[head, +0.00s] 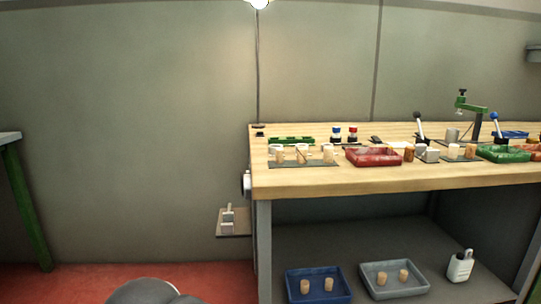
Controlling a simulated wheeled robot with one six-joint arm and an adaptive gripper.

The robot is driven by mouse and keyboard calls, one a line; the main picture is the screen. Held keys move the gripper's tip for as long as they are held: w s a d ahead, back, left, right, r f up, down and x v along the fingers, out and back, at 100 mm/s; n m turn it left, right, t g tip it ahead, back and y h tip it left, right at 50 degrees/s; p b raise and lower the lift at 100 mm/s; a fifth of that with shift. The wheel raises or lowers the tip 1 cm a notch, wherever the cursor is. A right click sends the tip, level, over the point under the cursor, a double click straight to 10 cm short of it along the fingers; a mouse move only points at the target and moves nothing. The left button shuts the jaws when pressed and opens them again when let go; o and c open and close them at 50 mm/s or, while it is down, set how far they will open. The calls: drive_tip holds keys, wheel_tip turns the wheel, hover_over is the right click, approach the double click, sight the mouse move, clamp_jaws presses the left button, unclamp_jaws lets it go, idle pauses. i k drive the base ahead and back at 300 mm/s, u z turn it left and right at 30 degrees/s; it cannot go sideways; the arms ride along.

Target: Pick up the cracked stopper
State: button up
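Small tan cork stoppers stand on the wooden workbench (350,180) at the right of the head view. Three stand on a dark mat (310,164) near its left end: a left one (279,155), a middle one (302,153) and a right one (328,153). Others stand farther right, including a browner one (409,153) and a pair (453,151) on another mat. More stoppers (304,286) are in trays on the lower shelf. All are too small for me to tell which is cracked. My gripper is not in view.
A red tray (373,162) and green tray (500,158) sit on the bench, with a green-armed stand (470,107) behind. Below are a blue tray (318,299) and grey tray (397,293). A small side shelf (233,236) juts left. Red floor (80,285) is clear left.

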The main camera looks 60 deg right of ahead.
sight(302, 157)
drive_tip(key=z, duration=0.05)
drive_tip(key=i, duration=2.4)
drive_tip(key=z, duration=2.65)
